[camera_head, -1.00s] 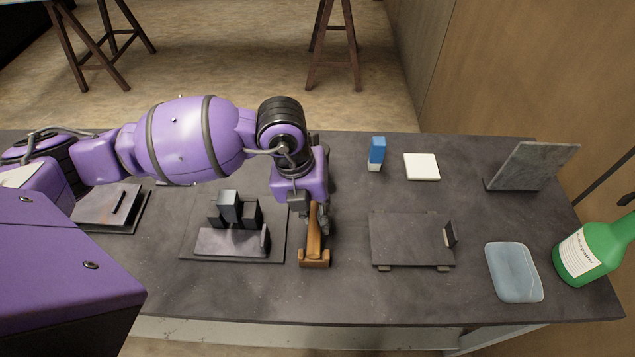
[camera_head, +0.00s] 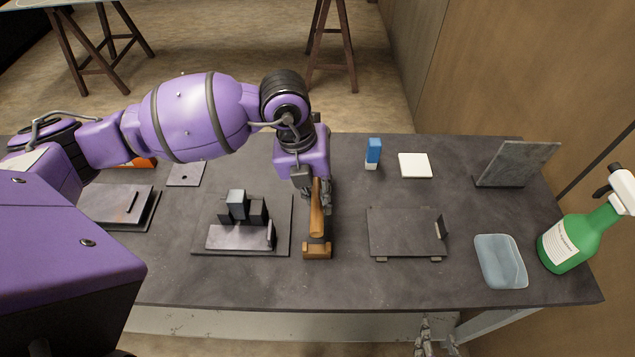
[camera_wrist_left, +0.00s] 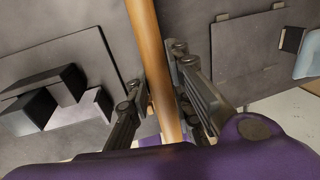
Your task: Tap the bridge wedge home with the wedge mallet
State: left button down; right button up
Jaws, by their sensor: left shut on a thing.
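My left gripper (camera_head: 316,190) is shut on the handle of the wooden wedge mallet (camera_head: 317,250). The mallet's head points toward the table's front edge; whether it touches the table is unclear. In the left wrist view the handle (camera_wrist_left: 150,50) runs between the fingers. Left of the mallet, a steel fixture (camera_head: 205,245) carries dark blocks, with a grey block (camera_head: 237,203) standing up between them that looks like the bridge wedge. The mallet is beside the fixture, apart from it. My right gripper (camera_head: 437,338) shows at the bottom edge, partly cut off, its fingers apart and empty.
Right of the mallet lies a flat steel plate (camera_head: 400,235) with a small upright tab. Further right are a blue-grey tray (camera_head: 500,262), a green spray bottle (camera_head: 570,240) and an upright plate (camera_head: 515,163). A blue-and-white item (camera_head: 373,152) and white square (camera_head: 415,165) lie behind.

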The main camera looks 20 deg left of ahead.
aim_at(317, 189)
pick_arm(q)
jog(key=shift+r, duration=0.3)
pick_arm(e)
jog(key=shift+w+r, duration=0.2)
jog(key=shift+r, duration=0.05)
pick_arm(q)
jog(key=shift+w+r+p, duration=0.1)
jog(key=shift+r+p, duration=0.75)
jog(key=shift+r, duration=2.05)
notch_tip(317, 189, up, 6)
jog(key=shift+r, duration=0.2)
pick_arm(e)
jog(key=shift+w+r+t, duration=0.2)
jog(key=shift+w+r, duration=0.35)
jog(key=shift+r, duration=0.2)
jog(key=shift+w+r+t, duration=0.2)
jog(key=shift+w+r, duration=0.35)
jog(key=shift+r, duration=0.15)
jog(key=shift+d, duration=0.1)
